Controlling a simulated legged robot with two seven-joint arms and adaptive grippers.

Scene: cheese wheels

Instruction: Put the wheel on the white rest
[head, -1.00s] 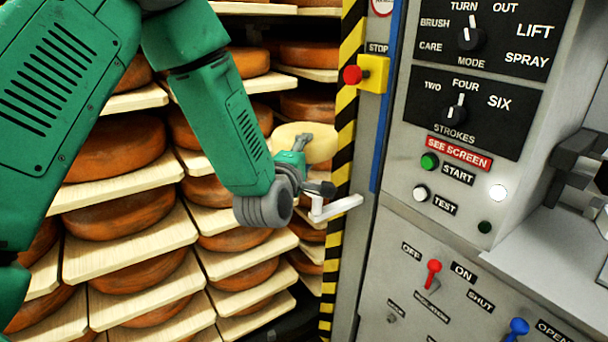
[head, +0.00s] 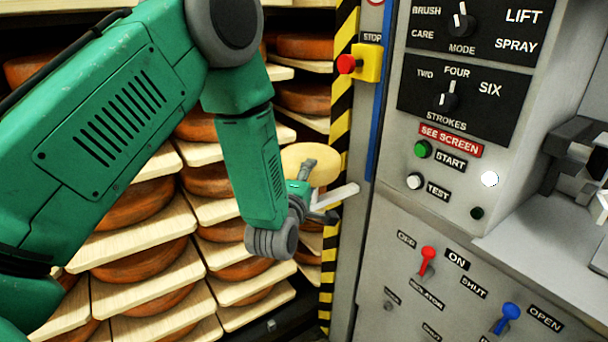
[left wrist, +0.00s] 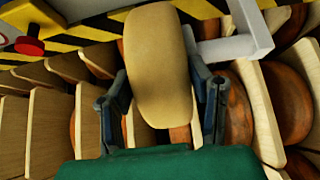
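A pale yellow cheese wheel (head: 312,162) is in my left gripper (head: 308,190), beside the striped post. In the left wrist view the wheel (left wrist: 158,65) stands between the two dark fingers (left wrist: 163,95), which appear to press on its two sides. The white rest (head: 338,199) is a small angled bracket near the machine's left edge, just below and to the right of the wheel in the head view. It also shows in the left wrist view (left wrist: 228,48), right of the wheel. I cannot tell whether wheel and rest touch. My right gripper is out of view.
Shelves of brown cheese wheels (head: 135,240) on pale boards (head: 130,250) fill the left and back. A yellow-black striped post (head: 331,240), a red stop button (head: 346,64) and the machine's control panel (head: 450,150) stand close on the right.

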